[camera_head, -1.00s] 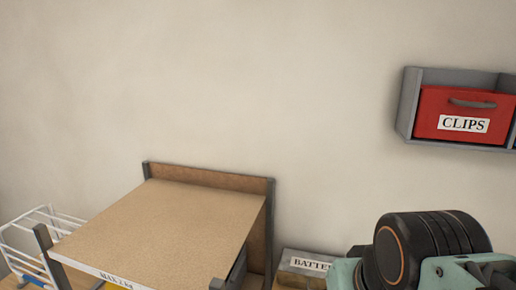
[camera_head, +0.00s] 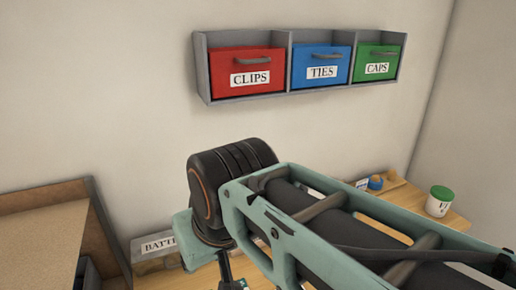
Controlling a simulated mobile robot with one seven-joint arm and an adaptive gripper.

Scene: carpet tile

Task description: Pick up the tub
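A small white tub with a green lid (camera_head: 439,201) stands upright on the wooden worktop at the right. Dark lettering shows on its side, too small to read in full. My arm crosses the picture from the lower right to the middle, to the left of and in front of the tub, and hides part of the worktop. My gripper's fingers do not show; the far end of my arm drops out at the bottom edge.
A grey wall shelf holds red CLIPS (camera_head: 247,72), blue TIES (camera_head: 322,66) and green CAPS (camera_head: 377,66) drawers. A labelled box (camera_head: 155,251) and a brown board unit (camera_head: 50,235) stand at the left. A blue item (camera_head: 376,183) lies behind my arm. A side wall closes the right.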

